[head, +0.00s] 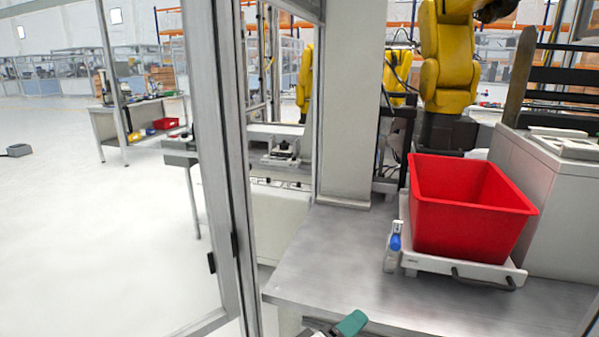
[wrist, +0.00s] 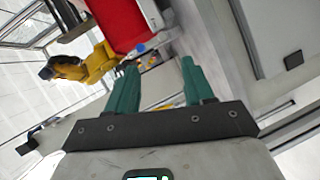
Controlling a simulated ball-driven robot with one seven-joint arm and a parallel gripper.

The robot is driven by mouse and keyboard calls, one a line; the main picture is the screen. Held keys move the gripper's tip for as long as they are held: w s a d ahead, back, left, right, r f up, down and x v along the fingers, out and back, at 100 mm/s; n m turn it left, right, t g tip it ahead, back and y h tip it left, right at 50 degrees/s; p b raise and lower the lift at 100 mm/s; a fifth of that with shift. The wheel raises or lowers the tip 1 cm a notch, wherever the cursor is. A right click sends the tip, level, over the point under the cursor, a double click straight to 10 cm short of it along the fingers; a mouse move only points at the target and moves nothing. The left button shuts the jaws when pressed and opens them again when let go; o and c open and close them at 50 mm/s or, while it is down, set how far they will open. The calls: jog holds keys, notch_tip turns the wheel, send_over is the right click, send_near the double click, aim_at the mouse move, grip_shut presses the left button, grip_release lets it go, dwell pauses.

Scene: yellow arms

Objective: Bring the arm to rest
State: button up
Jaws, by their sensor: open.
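My gripper (wrist: 160,82) shows in the wrist view with its two green fingers apart and nothing between them. In the head view only one green fingertip of my gripper (head: 345,325) shows at the bottom edge, just in front of the metal table's front edge; the rest is cut off. The wrist view is tilted, and the red bin (wrist: 112,22) appears beyond the fingers, apart from them.
The metal table (head: 330,255) holds a white tray (head: 440,265) with a red bin (head: 465,210) and a blue-and-white bottle (head: 394,245). A metal door frame (head: 215,170) stands left of the table. Yellow robot arms (head: 447,60) stand behind. Open floor (head: 90,240) lies left.

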jog(key=s+d+f+m+g+y, duration=0.2)
jog(key=s+d+f+g, duration=0.1)
jog(key=s+d+f, duration=0.4)
jog(key=s+d+f+m+g+y, duration=0.2)
jog(key=s+d+f+g, duration=0.25)
jog(key=d+f, duration=0.4)
jog(key=s+d+f+m+g+y, duration=0.1)
jog(key=s+d+f+y, duration=0.1)
jog(key=s, duration=0.8)
jog(key=s+d+f+m+g+y, duration=0.1)
jog(key=s+f+y, duration=0.3)
jog(key=s, duration=0.5)
jog(key=shift+s+d+f+m+g, duration=0.4)
jog(key=shift+f+m+g, duration=0.05)
jog(key=shift+m+g, duration=0.15)
jog(key=shift+c, duration=0.3)
